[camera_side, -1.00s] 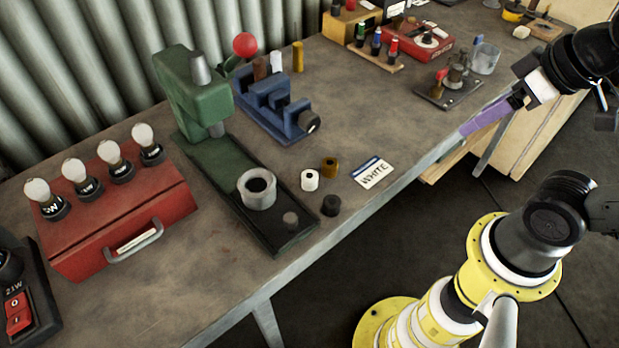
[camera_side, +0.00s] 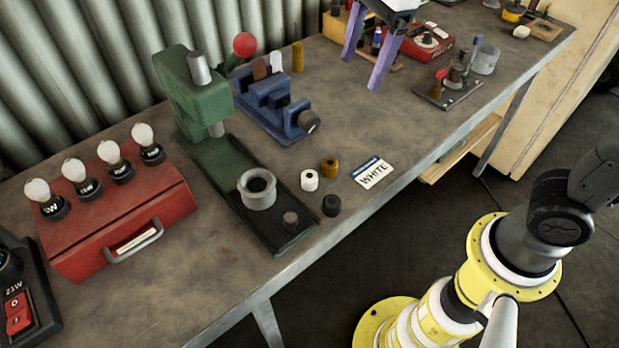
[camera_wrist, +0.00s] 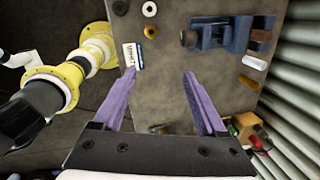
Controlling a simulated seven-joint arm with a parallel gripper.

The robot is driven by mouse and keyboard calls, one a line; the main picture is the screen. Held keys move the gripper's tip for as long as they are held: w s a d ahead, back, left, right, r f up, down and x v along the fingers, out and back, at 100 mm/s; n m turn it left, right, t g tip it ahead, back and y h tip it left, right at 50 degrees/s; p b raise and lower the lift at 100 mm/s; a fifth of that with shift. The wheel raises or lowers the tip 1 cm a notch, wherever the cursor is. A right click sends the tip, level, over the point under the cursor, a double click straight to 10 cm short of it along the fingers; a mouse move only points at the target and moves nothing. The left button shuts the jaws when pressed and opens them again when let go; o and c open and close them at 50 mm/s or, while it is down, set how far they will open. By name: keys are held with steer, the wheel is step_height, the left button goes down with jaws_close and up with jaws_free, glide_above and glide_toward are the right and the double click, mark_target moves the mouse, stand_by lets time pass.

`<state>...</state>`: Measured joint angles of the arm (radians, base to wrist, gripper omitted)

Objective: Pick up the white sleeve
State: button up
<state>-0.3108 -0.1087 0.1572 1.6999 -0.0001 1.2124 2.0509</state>
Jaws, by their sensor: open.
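The white sleeve (camera_side: 309,180) is a short white ring with a dark hole, standing upright on the bench to the right of the green press. It also shows near the top edge of the wrist view (camera_wrist: 149,9). A brown sleeve (camera_side: 329,167) and a black sleeve (camera_side: 331,205) stand close beside it. A card reading WHITE (camera_side: 373,173) lies to their right. My gripper (camera_side: 360,74), with two purple fingers, is open and empty above the bench, well apart from the white sleeve and toward the back right. The wrist view shows the fingers spread (camera_wrist: 160,73).
The green press (camera_side: 205,110) with its grey ring-shaped cup (camera_side: 257,189) stands left of the sleeves. A blue vise (camera_side: 275,108) and upright cylinders stand behind. A red case (camera_side: 120,215) with bulbs is at left. Bare bench lies between my gripper and the card.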

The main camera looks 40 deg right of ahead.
steer(key=w+a+f+g, duration=0.1)
steer(key=w+a+f, duration=0.25)
steer(key=a, duration=0.25)
steer(key=n+g, duration=0.1)
glide_above(309, 176)
steer(key=shift+h, duration=0.3)
steer(key=f, duration=1.1)
steer(key=shift+w+d+f, duration=0.15)
steer(key=shift+w+f, duration=0.2)
steer(key=shift+s+f, duration=0.2)
steer(key=shift+f, duration=1.25)
steer(key=shift+s+f, duration=0.15)
steer(key=shift+f, duration=1.3)
jaws_close()
